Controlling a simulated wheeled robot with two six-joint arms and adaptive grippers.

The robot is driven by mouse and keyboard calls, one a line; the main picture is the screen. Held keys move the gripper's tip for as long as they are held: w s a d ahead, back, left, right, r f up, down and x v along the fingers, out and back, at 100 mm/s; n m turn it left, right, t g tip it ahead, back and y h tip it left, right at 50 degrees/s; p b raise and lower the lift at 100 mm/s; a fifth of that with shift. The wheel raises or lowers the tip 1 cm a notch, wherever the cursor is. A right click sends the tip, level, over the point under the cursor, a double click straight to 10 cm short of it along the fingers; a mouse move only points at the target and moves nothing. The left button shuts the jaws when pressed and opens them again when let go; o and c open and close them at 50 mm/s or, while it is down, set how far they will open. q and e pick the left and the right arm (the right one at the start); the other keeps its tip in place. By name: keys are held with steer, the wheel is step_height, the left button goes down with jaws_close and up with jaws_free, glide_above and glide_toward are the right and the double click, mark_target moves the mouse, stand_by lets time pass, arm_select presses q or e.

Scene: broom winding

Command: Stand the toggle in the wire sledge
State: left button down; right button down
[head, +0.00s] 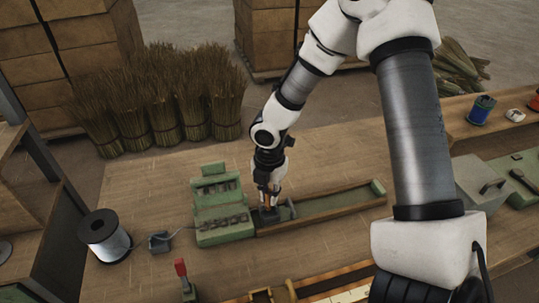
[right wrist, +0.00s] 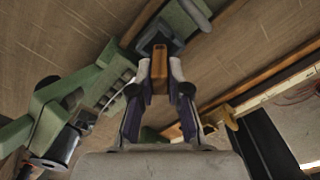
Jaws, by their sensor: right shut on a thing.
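The toggle is a small brown wooden piece (right wrist: 160,68). My right gripper (right wrist: 160,88) is shut on it, one finger on each side. In the head view my right gripper (head: 268,193) points down over the left part of the long green-ended channel. The wire sledge looks like the dark grey block (head: 268,216) under the fingertips, and shows in the right wrist view (right wrist: 148,42) at the toggle's far end. The toggle's end meets or overlaps the sledge there. I cannot tell how deep it sits. My left gripper is not in view.
A green machine block (head: 222,212) stands just left of the channel (head: 335,206). A wire spool (head: 105,237), a small grey block (head: 159,242) and a red-handled lever (head: 182,272) lie farther left and in front. The tabletop behind is clear; bristle bundles (head: 160,95) stand beyond it.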

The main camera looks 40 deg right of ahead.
steer(key=shift+f, duration=0.15)
steer(key=shift+f+b, duration=0.95)
steer(key=shift+f, duration=0.6)
steer(key=c, duration=1.1)
jaws_free()
steer(key=shift+o, duration=0.2)
steer(key=shift+r, duration=0.1)
step_height(320, 180, up, 12)
steer(key=shift+s, duration=0.1)
